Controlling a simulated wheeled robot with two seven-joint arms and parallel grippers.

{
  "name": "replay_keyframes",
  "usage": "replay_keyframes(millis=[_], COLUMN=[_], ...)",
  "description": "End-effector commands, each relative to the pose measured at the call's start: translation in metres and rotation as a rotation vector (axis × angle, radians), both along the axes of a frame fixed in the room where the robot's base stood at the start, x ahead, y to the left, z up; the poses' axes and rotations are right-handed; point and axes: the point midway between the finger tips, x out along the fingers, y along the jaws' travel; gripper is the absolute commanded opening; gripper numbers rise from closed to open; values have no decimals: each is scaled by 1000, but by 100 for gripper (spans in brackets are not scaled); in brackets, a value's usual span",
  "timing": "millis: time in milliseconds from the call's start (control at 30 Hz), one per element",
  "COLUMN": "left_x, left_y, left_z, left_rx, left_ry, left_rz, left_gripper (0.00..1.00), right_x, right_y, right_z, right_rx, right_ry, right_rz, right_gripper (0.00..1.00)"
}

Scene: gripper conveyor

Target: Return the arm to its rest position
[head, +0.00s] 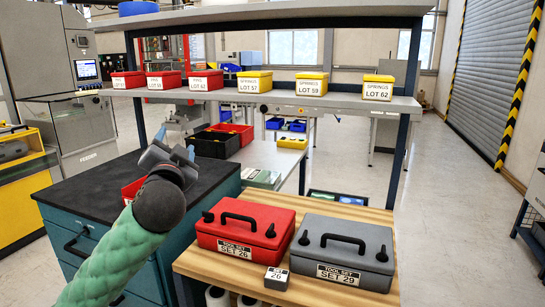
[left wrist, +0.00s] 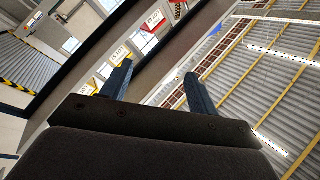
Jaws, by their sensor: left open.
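My left arm comes in from the lower left in the head view, with a green padded sleeve. My left gripper (head: 176,146) is raised above the dark top of the teal cabinet. Its blue-grey fingers are spread apart with nothing between them. In the left wrist view the two fingers of this gripper (left wrist: 152,88) also stand apart and empty, with the ceiling, windows and tilted shelf behind them. My right gripper does not show in either view.
A red tool box (head: 243,232) and a grey tool box (head: 343,250) stand on a wooden bench (head: 290,200), with a small grey box (head: 276,279) in front. The teal cabinet (head: 60,205) is below my gripper. A shelf (head: 300,98) behind holds several red and yellow bins.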

Motion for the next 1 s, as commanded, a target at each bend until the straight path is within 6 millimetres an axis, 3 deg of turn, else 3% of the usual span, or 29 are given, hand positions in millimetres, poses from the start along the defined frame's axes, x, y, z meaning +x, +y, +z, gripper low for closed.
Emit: replay_keyframes(millis=[100,400,600,1000], left_x=[0,-28,-59,-136], left_y=[-1,-15,-29,-52], left_z=[-61,-193,-264,-376], left_rx=[-86,-252,-345,-519], left_ry=[194,585,776,1037], left_rz=[-2,-27,-61,-93], left_gripper=[60,60,60,60], right_x=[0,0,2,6], right_y=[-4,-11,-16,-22], right_z=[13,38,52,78], right_rx=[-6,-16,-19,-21], right_ry=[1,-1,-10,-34], right_rz=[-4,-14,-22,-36], right_gripper=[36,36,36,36])
